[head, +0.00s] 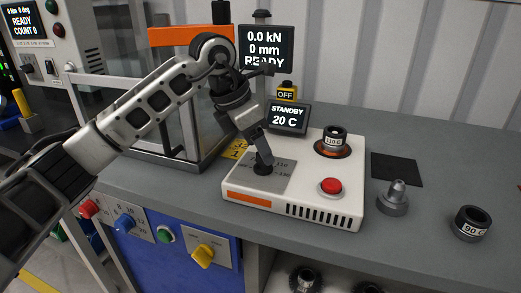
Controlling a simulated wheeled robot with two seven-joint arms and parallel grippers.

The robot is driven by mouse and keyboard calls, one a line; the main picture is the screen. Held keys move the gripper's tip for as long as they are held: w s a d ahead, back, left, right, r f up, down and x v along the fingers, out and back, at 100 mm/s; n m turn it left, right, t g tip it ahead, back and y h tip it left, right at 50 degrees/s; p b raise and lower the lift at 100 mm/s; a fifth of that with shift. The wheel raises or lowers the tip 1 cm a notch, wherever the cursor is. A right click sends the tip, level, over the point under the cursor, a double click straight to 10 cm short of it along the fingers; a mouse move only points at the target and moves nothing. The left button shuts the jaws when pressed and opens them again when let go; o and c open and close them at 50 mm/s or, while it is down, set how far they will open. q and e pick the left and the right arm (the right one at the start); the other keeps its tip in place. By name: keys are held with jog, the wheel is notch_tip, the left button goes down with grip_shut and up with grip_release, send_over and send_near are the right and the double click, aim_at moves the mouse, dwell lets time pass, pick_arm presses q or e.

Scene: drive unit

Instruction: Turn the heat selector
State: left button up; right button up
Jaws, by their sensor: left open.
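The heat selector is a dark knob (263,169) on a grey marked plate (280,181) on top of the white heater unit (300,205). My left gripper (262,158) points down at the knob, its fingertips right at it and hiding most of it. The left gripper is open; whether the fingers touch the knob I cannot tell. A number like 110 shows on the plate, and other marks are partly covered. The heater's display (286,118) reads STANDBY, 20 C. My right gripper is not in view.
A red button (330,187) and a ring labelled 110 C (334,139) are on the heater. A grey cone part (395,197) and a 90 C ring (471,223) stand to the right, near a black mat (397,169). A press frame (180,130) stands behind left.

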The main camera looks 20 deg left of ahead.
pick_arm(q)
jog(key=shift+x, duration=1.3)
jog(key=c, duration=1)
